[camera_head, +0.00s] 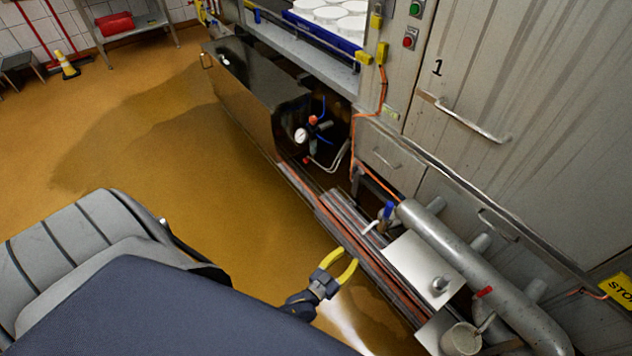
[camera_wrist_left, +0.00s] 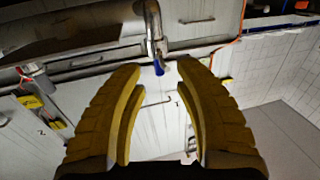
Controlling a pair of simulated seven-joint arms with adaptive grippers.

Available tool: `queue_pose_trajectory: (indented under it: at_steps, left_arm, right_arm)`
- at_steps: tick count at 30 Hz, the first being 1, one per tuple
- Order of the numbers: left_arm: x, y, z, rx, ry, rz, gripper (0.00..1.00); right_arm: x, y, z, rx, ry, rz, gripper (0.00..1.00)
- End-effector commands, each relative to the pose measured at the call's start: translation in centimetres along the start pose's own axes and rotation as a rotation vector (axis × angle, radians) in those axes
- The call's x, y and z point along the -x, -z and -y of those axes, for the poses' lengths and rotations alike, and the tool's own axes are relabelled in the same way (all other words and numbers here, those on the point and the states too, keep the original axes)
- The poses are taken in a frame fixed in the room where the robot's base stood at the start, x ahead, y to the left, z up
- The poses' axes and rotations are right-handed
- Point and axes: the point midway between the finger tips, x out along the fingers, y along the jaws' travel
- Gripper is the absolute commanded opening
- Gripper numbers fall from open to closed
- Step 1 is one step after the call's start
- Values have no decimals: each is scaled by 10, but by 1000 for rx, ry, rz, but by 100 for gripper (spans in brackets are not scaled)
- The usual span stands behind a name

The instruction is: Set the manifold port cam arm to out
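The grey pipe manifold (camera_head: 470,262) runs along the lower right of the head view. At its upper left end are a blue handle (camera_head: 388,210) and a short pale lever (camera_head: 370,228); I cannot tell for sure which part is the cam arm. My left gripper (camera_head: 347,257) has yellow fingers, open and empty, to the lower left of that end and apart from it. In the left wrist view the blue handle (camera_wrist_left: 158,68) shows in the gap between the open fingers, beyond the tips. My right gripper is not in view.
A red handle (camera_head: 485,292) and a pale cup-like fitting (camera_head: 461,338) sit farther down the manifold. A steel cabinet (camera_head: 540,110) stands behind it. A gauge assembly (camera_head: 303,134) sits in an open bay to the upper left. The brown floor (camera_head: 140,140) is mostly clear.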

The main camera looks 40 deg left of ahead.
Motion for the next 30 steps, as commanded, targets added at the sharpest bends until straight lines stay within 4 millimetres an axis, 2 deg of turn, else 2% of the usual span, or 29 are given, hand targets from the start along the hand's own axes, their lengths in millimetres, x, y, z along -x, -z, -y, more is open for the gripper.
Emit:
queue_pose_trajectory:
  at_steps: [3,6,17,30]
  left_arm:
    - [22,-1,0,0,0,2,32]
    - [31,-5,-1,-2,-4,20,32]
    - [47,-64,-6,-26,-35,238,32]
    - [85,-127,-7,-56,-55,459,32]
  right_arm:
    - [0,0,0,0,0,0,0]
    - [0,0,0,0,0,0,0]
    - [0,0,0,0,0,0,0]
    - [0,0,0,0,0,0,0]
